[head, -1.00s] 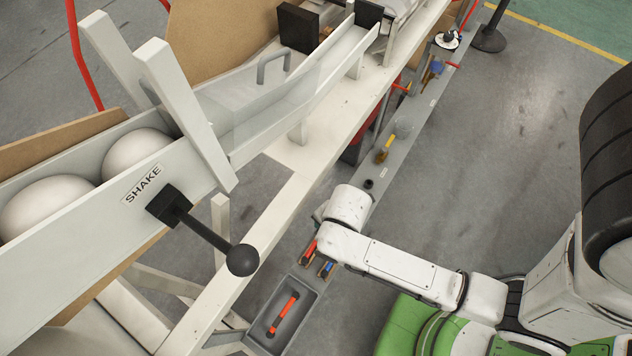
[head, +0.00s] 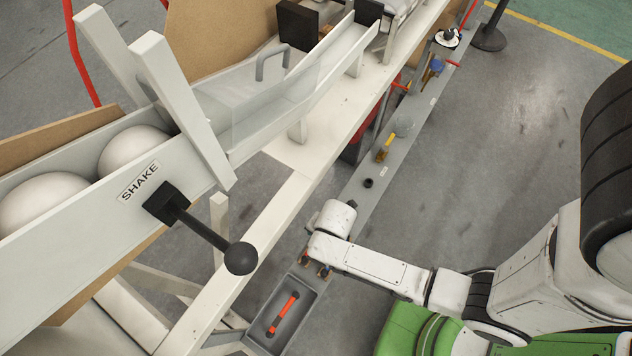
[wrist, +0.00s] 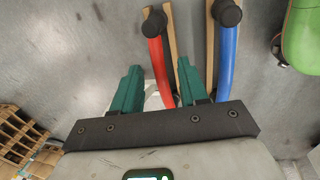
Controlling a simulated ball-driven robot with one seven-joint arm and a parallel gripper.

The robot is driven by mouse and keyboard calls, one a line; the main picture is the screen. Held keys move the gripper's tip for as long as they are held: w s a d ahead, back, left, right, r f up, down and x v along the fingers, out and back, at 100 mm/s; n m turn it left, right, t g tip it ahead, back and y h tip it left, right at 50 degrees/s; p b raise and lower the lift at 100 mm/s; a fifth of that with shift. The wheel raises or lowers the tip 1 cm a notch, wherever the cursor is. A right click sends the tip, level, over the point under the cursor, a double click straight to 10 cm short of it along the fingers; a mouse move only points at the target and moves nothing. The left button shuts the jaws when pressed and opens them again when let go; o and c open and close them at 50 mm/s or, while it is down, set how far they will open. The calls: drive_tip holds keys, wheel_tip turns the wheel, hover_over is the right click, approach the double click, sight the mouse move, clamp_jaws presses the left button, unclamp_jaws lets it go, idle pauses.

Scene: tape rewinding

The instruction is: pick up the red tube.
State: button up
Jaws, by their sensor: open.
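The red tube (wrist: 157,62) with a black end cap shows in the wrist view, lying along a wooden strip. A blue tube (wrist: 223,55) with a similar cap lies to its right on another strip. My gripper (wrist: 158,66) has two teal fingers spread apart. In the picture, the red tube runs between them, nearer the right finger; I cannot tell whether they touch. The tube's lower part is hidden behind my gripper. In the head view my forearm and wrist hide most of both tubes; only their dark ends show above the tray.
A grey tray (head: 305,309) holds an orange-red bar with dark ends (head: 283,313). A white frame and chute with a black SHAKE lever (head: 240,258) stand to the left. A grey rail with tools (head: 386,150) runs up and right.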

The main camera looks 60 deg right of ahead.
drive_tip(key=shift+w+f, duration=0.2)
drive_tip(key=shift+f, duration=0.85)
drive_tip(key=shift+c, duration=0.4)
clamp_jaws()
